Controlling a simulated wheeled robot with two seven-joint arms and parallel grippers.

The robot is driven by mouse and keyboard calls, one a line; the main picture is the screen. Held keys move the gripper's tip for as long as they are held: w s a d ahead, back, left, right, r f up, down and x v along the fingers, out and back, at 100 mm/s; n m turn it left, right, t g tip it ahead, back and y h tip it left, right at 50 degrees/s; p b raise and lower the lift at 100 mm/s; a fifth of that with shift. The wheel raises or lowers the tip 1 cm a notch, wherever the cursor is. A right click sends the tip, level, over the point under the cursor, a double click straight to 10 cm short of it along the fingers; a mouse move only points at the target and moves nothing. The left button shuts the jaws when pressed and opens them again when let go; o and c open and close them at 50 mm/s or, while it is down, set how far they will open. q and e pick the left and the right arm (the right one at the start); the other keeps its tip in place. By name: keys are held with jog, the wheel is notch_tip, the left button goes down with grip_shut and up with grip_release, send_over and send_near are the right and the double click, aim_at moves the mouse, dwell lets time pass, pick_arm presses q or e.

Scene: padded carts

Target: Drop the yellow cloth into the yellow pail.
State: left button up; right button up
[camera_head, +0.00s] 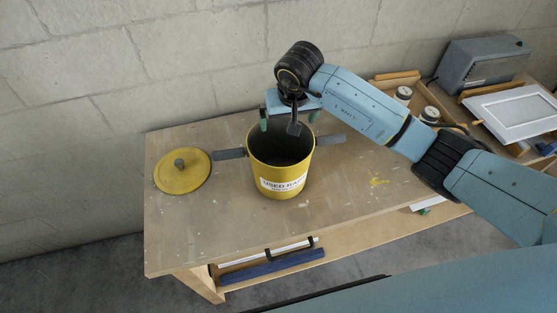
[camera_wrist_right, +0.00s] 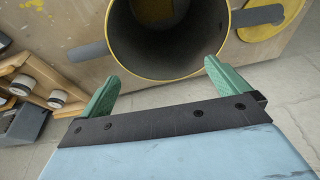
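The yellow pail (camera_head: 261,162) stands upright on the wooden bench, its mouth open and a white "USED RAGS" label on its front. A grey handle sticks out on each side. My right gripper (camera_head: 289,120) is over the pail's mouth, pointing down. In the right wrist view its two green fingers (camera_wrist_right: 161,72) are wide apart with nothing between them. My left gripper is not in view.
A yellow lid (camera_head: 182,176) with a dark knob lies on the bench (camera_head: 220,220) left of the pail. Jars (camera_head: 403,94), a grey metal box (camera_head: 484,62) and a white framed panel (camera_head: 516,112) are at the right. The bench front is clear.

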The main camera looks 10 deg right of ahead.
jog(key=b+v, duration=0.2)
jog(key=v, duration=1.1)
jog(key=shift+r, duration=0.2)
jog(key=shift+s, duration=0.1)
